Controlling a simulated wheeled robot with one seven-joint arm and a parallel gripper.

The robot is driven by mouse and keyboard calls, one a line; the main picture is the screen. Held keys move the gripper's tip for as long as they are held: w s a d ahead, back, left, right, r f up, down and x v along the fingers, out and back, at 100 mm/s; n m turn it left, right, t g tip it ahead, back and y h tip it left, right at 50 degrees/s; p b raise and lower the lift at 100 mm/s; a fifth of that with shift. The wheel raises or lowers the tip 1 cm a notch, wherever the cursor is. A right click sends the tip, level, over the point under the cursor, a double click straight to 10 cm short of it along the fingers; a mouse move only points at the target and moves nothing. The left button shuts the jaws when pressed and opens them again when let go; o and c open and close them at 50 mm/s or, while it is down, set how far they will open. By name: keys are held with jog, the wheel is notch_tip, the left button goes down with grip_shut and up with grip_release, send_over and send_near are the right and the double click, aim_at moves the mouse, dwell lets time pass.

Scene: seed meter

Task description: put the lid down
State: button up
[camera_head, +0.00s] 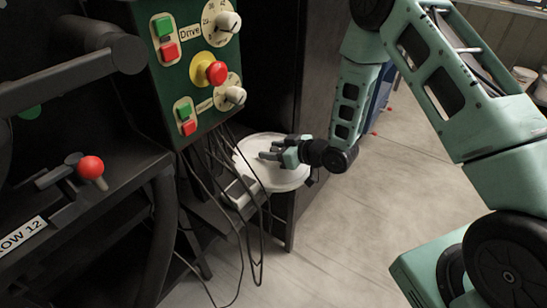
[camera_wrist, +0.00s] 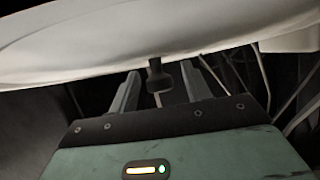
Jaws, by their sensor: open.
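The lid (camera_head: 296,178) looks like a white round disc, below the hanging cables and beside the dark machine frame. My gripper (camera_head: 272,150) is over it in the head view, its fingers pointing left. In the wrist view the white lid (camera_wrist: 120,35) spans the top of the picture, with a small dark knob (camera_wrist: 158,78) against it. My gripper (camera_wrist: 160,72) is open there, one finger on each side of the knob, with gaps visible. I cannot tell what the lid rests on.
A green control box (camera_head: 195,70) with buttons and dials stands at upper left. Several dark cables (camera_head: 235,205) hang from it close to the lid. A red-knobbed lever (camera_head: 91,167) is at left. The pale floor (camera_head: 340,240) on the right is mostly clear.

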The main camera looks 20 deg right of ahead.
jog(key=c, duration=1)
grip_shut()
jog(key=shift+s+r, duration=0.1)
